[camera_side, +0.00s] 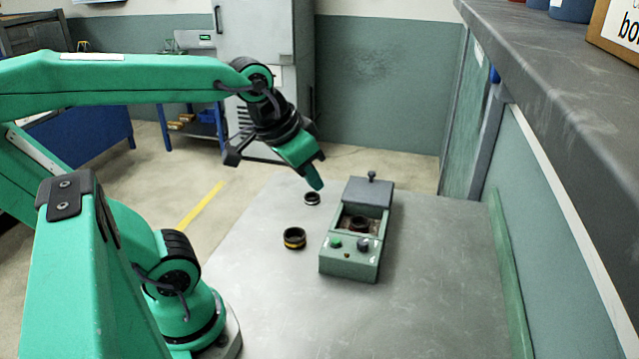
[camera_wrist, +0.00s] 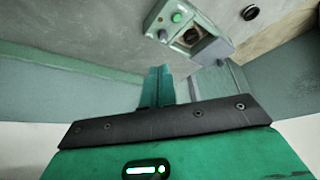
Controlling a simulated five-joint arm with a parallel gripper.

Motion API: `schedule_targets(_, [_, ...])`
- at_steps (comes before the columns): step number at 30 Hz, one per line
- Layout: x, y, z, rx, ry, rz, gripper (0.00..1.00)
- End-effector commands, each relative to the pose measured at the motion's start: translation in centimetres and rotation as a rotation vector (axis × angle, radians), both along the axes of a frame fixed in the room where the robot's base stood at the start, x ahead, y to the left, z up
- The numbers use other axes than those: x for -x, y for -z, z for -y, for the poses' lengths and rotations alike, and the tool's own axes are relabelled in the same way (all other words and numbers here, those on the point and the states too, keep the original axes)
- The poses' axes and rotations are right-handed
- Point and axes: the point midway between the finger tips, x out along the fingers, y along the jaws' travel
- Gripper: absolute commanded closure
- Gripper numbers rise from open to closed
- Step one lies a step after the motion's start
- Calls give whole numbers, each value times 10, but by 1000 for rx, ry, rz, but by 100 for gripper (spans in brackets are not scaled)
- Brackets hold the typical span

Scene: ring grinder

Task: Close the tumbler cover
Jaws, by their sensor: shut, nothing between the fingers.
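The green tumbler (camera_side: 348,262) stands on the metal table, with a green button and a dark knob on its front. Its grey cover (camera_side: 368,193), with a small upright knob, sits at the far end and leaves the chamber open. A dark ring (camera_side: 358,223) shows inside the chamber. My gripper (camera_side: 316,184) is shut and empty, in the air to the left of the cover and apart from it. In the wrist view, the shut fingers (camera_wrist: 157,85) show below the tumbler (camera_wrist: 165,15), and the open chamber is partly visible.
A grey shelf (camera_side: 560,90) overhangs the right side. The table (camera_side: 430,290) is clear right of the tumbler.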

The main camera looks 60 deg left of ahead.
Motion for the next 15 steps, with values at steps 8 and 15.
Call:
schedule_targets(8, [-59, -22, -21, 10, -76, -27, 100])
schedule_targets(15, [-113, -30, -45, 20, -143, -47, 100])
